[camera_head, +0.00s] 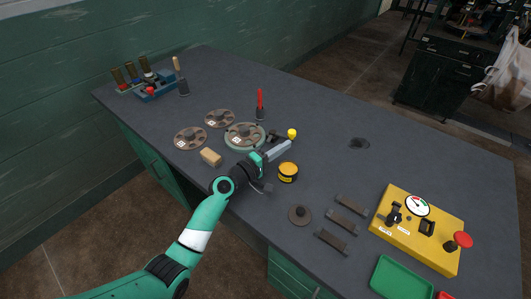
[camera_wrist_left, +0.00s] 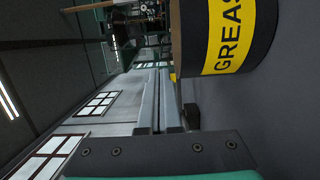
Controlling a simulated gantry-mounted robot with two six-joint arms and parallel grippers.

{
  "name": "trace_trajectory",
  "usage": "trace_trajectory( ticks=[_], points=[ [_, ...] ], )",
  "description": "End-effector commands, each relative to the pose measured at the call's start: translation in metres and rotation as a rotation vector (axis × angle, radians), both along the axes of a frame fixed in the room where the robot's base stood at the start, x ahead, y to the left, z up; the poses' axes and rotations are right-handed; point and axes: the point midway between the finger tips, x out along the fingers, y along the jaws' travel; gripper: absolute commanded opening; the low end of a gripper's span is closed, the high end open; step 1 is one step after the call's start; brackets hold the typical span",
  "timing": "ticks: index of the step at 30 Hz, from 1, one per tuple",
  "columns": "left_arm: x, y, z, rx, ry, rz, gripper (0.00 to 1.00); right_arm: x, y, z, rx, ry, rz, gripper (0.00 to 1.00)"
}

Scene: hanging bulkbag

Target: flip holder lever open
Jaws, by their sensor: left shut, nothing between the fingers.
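The round holder (camera_head: 233,146) with a greenish rim sits on the dark bench and carries a brown disc. A yellow knob (camera_head: 292,133) stands just right of it; it looks like the end of the holder's lever, but the lever itself is mostly hidden by my gripper. My left gripper (camera_head: 290,145) is shut and empty. Its grey fingers point right across the bench, close in front of the yellow knob. I cannot tell whether they touch it. In the left wrist view the shut fingers (camera_wrist_left: 160,100) run side by side. My right gripper is not in view.
A yellow and black grease can (camera_head: 288,172) stands close to the left gripper and fills the top right of the wrist view (camera_wrist_left: 235,35). A wooden block (camera_head: 211,156), two discs (camera_head: 190,138), a red-topped tool (camera_head: 260,104) and a yellow control box (camera_head: 416,228) are also on the bench.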

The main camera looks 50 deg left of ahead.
Motion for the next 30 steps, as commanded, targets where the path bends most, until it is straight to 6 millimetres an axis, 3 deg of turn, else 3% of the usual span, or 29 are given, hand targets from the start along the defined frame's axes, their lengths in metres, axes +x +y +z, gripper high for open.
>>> trace_trajectory(
  ticks=[1,6,12,30],
  points=[
    [-0.013,0.001,0.004,-0.001,0.003,0.003,0.0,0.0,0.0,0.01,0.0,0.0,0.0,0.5],
    [-0.05,0.0,0.003,-0.001,0.001,0.003,0.0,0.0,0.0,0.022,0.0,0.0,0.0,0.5],
    [-0.077,-0.001,0.001,0.0,0.001,0.002,0.0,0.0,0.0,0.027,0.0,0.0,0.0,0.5],
    [-0.081,-0.001,0.0,0.001,0.0,0.001,0.0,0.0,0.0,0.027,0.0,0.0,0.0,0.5]
  ],
)
